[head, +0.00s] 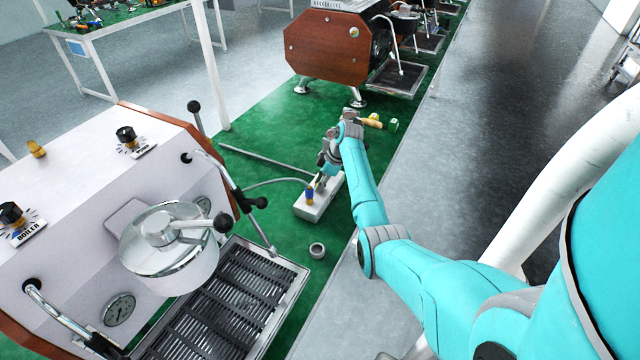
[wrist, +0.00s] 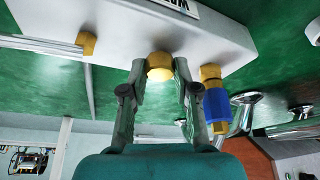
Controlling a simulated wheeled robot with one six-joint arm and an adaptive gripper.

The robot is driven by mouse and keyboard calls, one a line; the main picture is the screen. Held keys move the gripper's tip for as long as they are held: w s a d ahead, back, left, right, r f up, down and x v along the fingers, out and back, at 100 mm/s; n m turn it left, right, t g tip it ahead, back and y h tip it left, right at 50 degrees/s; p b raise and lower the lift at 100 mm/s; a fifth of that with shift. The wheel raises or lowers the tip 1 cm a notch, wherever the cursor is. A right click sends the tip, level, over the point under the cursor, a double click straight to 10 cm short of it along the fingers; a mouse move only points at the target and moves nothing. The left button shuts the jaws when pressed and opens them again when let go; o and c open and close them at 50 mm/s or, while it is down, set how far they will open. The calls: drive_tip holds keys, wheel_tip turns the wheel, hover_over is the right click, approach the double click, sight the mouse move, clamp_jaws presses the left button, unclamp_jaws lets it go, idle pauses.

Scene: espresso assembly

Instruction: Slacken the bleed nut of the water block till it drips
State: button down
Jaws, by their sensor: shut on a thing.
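The water block (head: 314,207) is a pale rectangular block lying on the green mat, and it spans the top of the wrist view (wrist: 110,25). The bleed nut (wrist: 160,66) is a small brass-yellow nut on the block's face, between my fingers in the wrist view. My gripper (wrist: 160,76) is shut on this nut, a finger on each side. In the head view my gripper (head: 325,176) reaches down over the block's far end and hides the nut. A brass fitting with a blue sleeve (wrist: 216,100) sits on the block to the right, close beside my right finger.
A hose runs from the white espresso machine (head: 160,230) towards the blue-sleeved fitting. A grey ring (head: 317,250) lies on the mat in front of the block. A yellow-handled object (head: 372,121) and a brown machine (head: 328,47) are beyond my arm.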

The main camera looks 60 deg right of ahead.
drive_tip(key=shift+n+y, duration=0.3)
drive_tip(key=shift+n, duration=0.5)
drive_tip(key=shift+g, duration=0.3)
drive_tip(key=c, duration=0.9)
unclamp_jaws()
drive_tip(key=shift+o, duration=0.2)
drive_tip(key=shift+d, duration=0.1)
drive_tip(key=v, duration=1.2)
